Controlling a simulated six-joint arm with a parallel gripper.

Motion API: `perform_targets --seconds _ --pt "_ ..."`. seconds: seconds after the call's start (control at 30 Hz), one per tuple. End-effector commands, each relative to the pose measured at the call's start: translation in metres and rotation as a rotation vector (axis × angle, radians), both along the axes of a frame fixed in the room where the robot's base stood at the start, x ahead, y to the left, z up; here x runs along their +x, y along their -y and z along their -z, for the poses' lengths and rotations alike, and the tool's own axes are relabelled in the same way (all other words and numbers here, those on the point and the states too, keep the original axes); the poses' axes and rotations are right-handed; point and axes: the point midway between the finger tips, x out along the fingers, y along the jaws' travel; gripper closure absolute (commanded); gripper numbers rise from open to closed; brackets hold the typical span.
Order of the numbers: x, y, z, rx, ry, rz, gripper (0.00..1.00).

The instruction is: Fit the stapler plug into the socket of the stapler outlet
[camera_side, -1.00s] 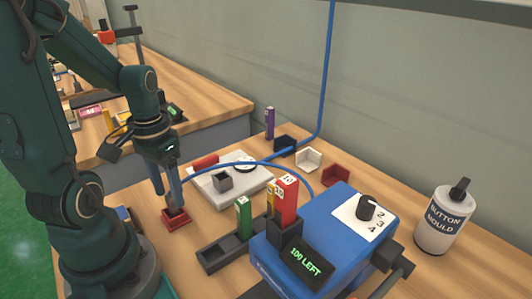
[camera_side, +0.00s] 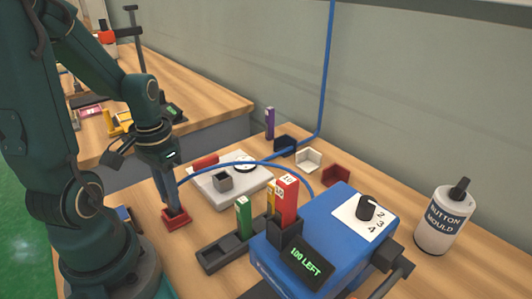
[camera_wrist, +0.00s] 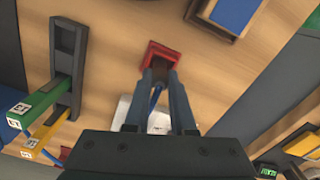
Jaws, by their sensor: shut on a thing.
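My gripper (camera_side: 171,206) points down at the red outlet (camera_side: 175,223) on the table, left of the grey-white plate. It is shut on the dark brown stapler plug (camera_wrist: 160,71), which shows between the fingertips in the wrist view. The blue cable (camera_wrist: 156,97) runs up from the plug between the fingers and arcs toward the blue stapler (camera_side: 318,236). The plug is at the opening of the red outlet, also seen in the wrist view (camera_wrist: 161,48). The fingers hide part of it, so I cannot tell how deep it sits.
A grey-white plate (camera_side: 226,194) with a small grey box lies right of the outlet. A dark rack (camera_side: 221,257) with a green block (camera_side: 243,218) stands in front. A Button Mould bottle (camera_side: 441,222) is far right. Bare table lies behind the outlet.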

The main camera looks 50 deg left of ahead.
Motion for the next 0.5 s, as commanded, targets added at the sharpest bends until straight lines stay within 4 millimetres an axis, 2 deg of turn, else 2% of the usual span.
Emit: perform_targets --seconds 0.27,0.5 --pt "0.001 -0.001 -0.016 0.005 0.005 0.0 1.0" --pt "0.001 -0.001 -0.048 0.005 0.007 0.0 1.0"
